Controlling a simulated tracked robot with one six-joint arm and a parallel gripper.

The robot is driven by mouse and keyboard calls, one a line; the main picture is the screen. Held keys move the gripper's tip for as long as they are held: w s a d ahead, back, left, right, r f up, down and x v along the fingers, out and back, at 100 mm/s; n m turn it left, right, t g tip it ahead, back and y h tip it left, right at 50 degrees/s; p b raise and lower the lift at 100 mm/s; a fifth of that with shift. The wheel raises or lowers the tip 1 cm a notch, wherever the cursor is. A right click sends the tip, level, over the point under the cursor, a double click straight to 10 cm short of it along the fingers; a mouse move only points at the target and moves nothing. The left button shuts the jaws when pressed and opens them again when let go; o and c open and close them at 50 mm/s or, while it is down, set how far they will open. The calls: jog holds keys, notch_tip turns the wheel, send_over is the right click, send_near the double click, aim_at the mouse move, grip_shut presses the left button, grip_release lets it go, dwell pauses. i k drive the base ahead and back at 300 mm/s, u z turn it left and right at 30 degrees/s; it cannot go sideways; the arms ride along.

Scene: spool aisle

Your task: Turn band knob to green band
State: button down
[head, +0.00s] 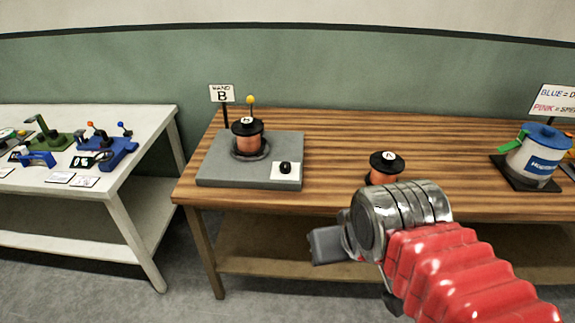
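A small black knob (285,168) sits on a white plate at the front right of a grey base (225,175) on the wooden table. I cannot tell whether it is the band knob, and no green band can be made out on it. A copper-wound spool (247,140) with a black top stands upright on the same base. My gripper (325,246) is low in front of the table edge, below and right of the knob and apart from it. Only a grey part of it shows past my wrist; its fingers' opening and any contents are hidden.
A second copper spool marked A (386,166) stands on the wooden table (340,135), partly behind my arm. A sign (222,93) and a yellow-tipped rod are behind the base. A white and blue canister (538,158) is at right. A white table (140,130) with tools is at left.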

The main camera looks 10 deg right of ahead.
aim_at(285, 167)
jog(key=i, duration=1)
